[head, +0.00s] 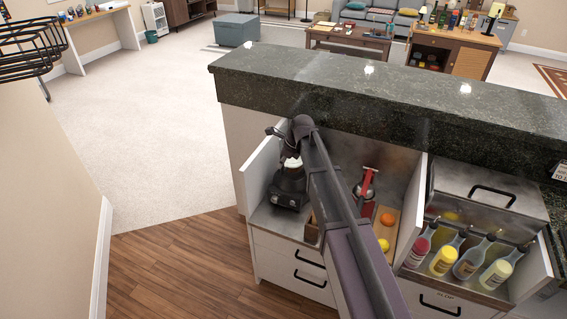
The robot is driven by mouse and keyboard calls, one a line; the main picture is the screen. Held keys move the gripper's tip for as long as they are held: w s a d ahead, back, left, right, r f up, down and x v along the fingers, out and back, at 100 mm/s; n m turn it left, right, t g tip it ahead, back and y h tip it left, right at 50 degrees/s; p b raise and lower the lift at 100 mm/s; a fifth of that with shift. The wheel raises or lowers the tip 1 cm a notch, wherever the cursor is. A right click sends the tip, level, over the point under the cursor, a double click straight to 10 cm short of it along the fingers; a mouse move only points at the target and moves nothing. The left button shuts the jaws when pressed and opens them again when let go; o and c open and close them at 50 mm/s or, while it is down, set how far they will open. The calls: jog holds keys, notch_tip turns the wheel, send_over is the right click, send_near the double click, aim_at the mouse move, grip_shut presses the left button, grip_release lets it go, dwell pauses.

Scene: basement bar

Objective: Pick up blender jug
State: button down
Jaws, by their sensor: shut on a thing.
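The blender (288,191) has a black base with small round controls and stands at the left end of the steel bar counter. Just above the base, a small pale part of the blender jug (292,163) shows. Most of the jug is hidden behind my gripper and arm. My gripper (289,147) is at the top of the jug and shut on it. The jug looks upright. I cannot tell whether it still sits on the base.
A dark granite ledge (330,92) runs behind the counter. A red juicer (367,188), an orange (387,219) and a lemon (384,244) stand right of my arm. Several bottles (467,260) stand in a rack further right. White side panels bound the blender's bay.

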jog(key=shift+r+p, duration=4.05)
jog(key=shift+r, duration=0.35)
jog(key=shift+w, duration=0.1)
